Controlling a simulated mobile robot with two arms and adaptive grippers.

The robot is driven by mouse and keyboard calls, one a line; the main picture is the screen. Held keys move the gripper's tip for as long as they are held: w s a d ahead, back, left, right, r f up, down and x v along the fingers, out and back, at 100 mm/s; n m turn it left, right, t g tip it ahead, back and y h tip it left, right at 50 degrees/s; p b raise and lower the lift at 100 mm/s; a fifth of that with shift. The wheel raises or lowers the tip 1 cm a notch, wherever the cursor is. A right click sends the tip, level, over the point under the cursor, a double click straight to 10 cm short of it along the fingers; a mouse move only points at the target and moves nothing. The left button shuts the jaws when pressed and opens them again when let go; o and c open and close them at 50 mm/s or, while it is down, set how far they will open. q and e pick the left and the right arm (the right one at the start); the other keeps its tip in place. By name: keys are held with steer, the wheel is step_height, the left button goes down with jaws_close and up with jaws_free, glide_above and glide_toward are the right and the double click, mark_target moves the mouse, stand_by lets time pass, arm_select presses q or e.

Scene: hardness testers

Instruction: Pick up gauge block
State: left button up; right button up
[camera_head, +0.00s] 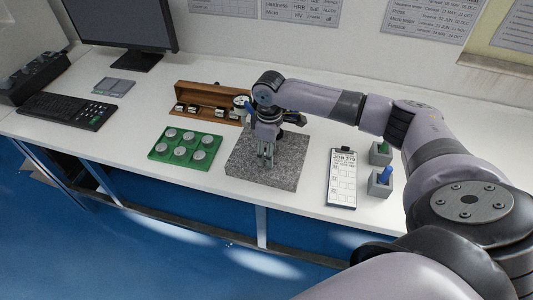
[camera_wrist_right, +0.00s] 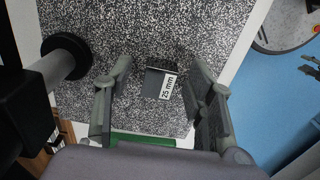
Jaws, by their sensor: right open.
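A small dark gauge block (camera_wrist_right: 160,84) with a white "25 mm" label lies on the speckled granite plate (camera_wrist_right: 100,25) in the right wrist view. My right gripper (camera_head: 266,158) points down over the granite plate (camera_head: 285,178) in the head view. In the right wrist view its two fingers (camera_wrist_right: 162,68) are apart on either side of the block, with a gap on each side. The gripper hides the block in the head view. My left gripper is not in view.
A clipboard (camera_head: 342,180) and two grey holders (camera_head: 380,186) are on the right.

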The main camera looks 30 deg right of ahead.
steer(key=shift+c, duration=0.4)
jaws_close()
